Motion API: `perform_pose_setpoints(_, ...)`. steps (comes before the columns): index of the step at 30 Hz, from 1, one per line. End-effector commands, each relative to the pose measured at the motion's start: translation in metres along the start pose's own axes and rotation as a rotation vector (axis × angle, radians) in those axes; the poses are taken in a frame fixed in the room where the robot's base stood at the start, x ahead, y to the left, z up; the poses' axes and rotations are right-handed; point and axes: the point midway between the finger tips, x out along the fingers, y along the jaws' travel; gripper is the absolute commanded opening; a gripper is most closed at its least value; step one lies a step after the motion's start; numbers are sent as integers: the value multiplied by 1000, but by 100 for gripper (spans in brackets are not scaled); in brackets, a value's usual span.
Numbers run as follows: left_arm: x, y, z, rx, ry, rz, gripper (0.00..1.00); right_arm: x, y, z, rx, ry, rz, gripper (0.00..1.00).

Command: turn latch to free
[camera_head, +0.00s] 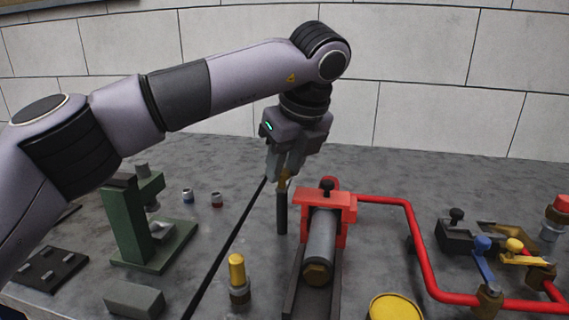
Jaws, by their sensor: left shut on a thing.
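My left gripper (284,175) points down at the middle of the bench. It is shut on a small brass-coloured part, mostly hidden between its fingers, just above a dark upright cylinder (281,215). I cannot tell for sure whether this held part is the latch. Close to the right stands a red bracket (342,207) with a black knob (327,184) on top, around a grey cylinder (320,240) with a brass end. My right gripper is not in view.
A long black rod (225,255) runs from near my gripper to the front. A green press (130,225) stands left and a yellow-capped fitting (238,275) in front. Red pipe (415,240) with blue (482,258) and yellow (515,246) handles lies right. A wall is behind.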

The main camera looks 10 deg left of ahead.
Motion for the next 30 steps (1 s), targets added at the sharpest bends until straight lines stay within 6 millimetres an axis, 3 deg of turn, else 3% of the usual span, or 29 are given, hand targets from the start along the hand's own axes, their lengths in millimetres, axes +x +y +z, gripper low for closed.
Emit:
perform_pose_setpoints(8,-1,0,2,-5,-4,-3,1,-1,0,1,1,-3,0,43)
perform_pose_setpoints(9,-1,0,2,-5,-4,-3,38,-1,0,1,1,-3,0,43)
perform_pose_setpoints(11,-1,0,2,-4,-3,-3,57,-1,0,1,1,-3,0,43)
perform_pose_setpoints(21,-4,0,1,-1,-2,-2,57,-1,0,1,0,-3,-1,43)
perform_pose_setpoints(30,-49,0,1,-2,-4,-3,57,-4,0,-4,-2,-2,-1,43)
